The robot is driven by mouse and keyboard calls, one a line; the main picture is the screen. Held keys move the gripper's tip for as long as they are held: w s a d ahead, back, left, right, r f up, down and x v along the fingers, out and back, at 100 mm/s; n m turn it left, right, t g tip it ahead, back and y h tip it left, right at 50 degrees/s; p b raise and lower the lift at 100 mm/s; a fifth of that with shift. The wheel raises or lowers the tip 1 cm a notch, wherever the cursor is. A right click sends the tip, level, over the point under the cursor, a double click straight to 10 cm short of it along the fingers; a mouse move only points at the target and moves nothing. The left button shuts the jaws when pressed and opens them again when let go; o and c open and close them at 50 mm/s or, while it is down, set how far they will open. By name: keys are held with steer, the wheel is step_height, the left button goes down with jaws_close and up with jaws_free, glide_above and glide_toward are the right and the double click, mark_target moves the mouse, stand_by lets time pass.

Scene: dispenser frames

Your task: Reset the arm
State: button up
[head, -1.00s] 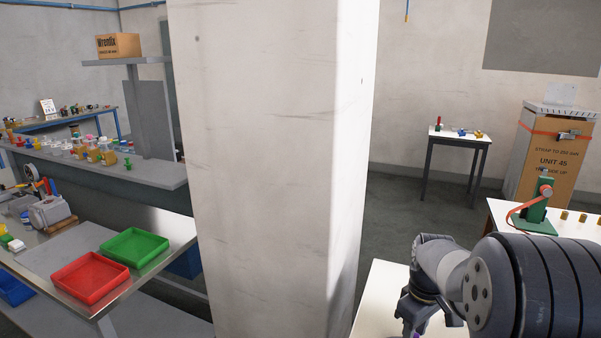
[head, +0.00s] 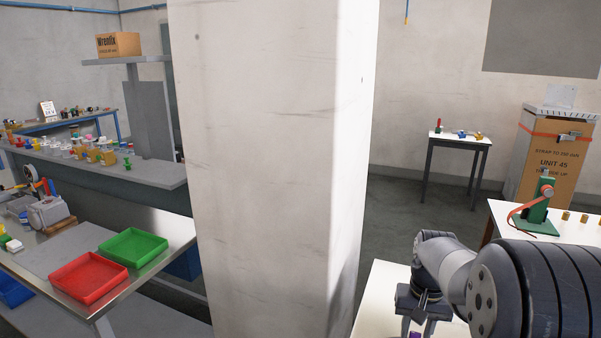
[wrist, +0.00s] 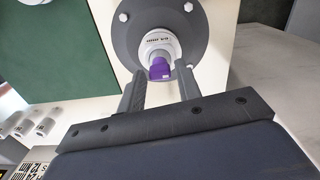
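My gripper (wrist: 157,72) is open in the wrist view, its two dark fingers apart with nothing held between them. Beyond the fingertips is a purple piece (wrist: 160,69) at the mouth of a white cylinder (wrist: 160,43), which sits in a dark round flange with bolts (wrist: 196,28). The purple piece lines up with the gap between the fingers; I cannot tell its exact distance. In the head view my arm reaches in from the lower right, and the gripper is mostly hidden by the wrist, above a white table (head: 376,300). A bit of purple (head: 415,335) shows at the bottom edge.
A large pale pillar (head: 265,170) blocks the middle of the head view. A green device (head: 538,205) stands on a white table at right. A red tray (head: 89,278) and a green tray (head: 133,247) sit on a bench at left. Small grey cylinders (wrist: 45,127) show in the wrist view.

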steer(key=shift+m, duration=0.8)
steer(key=shift+r, duration=1.5)
steer(key=shift+r, duration=0.1)
